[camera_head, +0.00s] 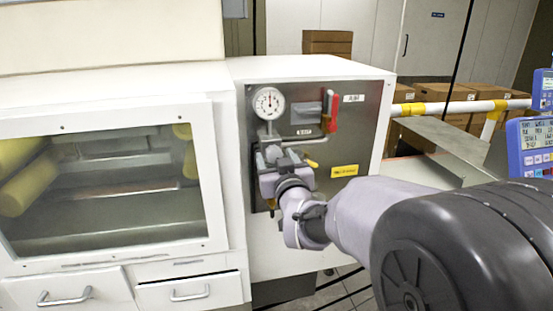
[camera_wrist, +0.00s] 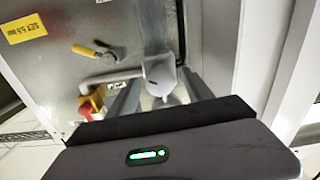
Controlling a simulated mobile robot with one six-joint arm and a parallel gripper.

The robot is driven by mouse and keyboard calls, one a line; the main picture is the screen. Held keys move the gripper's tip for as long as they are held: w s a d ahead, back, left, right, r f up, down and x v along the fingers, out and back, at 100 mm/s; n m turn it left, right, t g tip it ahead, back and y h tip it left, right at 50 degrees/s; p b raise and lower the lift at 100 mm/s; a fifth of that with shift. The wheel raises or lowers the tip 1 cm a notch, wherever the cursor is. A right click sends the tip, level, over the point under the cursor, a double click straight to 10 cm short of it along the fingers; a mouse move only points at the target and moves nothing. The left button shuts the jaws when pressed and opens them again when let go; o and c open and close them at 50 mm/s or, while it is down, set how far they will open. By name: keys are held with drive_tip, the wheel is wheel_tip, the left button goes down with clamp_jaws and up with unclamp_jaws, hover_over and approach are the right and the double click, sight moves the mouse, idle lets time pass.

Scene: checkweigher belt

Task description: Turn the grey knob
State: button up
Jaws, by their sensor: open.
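The grey knob (camera_wrist: 158,72) sits on the metal panel in the wrist view, a rounded light-grey piece with a dark mark on its face. In the head view the knob (camera_head: 273,153) is partly hidden by my gripper, below the round gauge. My gripper (camera_wrist: 161,88) is open, with one finger on each side of the knob. I cannot tell whether either finger touches it. In the head view my gripper (camera_head: 279,161) is close to the panel, and its fingertips are hard to make out.
The metal panel (camera_head: 297,96) also carries a gauge (camera_head: 269,103), a red lever handle (camera_head: 331,112), a small yellow-handled lever (camera_head: 311,163) and a yellow label (camera_head: 345,171). A grey pipe (camera_wrist: 108,77) runs beside the knob. A windowed white cabinet (camera_head: 222,170) stands at left.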

clamp_jaws()
drive_tip(key=shift+f+b, duration=0.1)
drive_tip(key=shift+b, duration=0.25)
drive_tip(key=shift+m+b, duration=0.9)
drive_tip(key=shift+m, duration=0.2)
drive_tip(key=m, duration=0.3)
drive_tip(key=shift+m, duration=1.7)
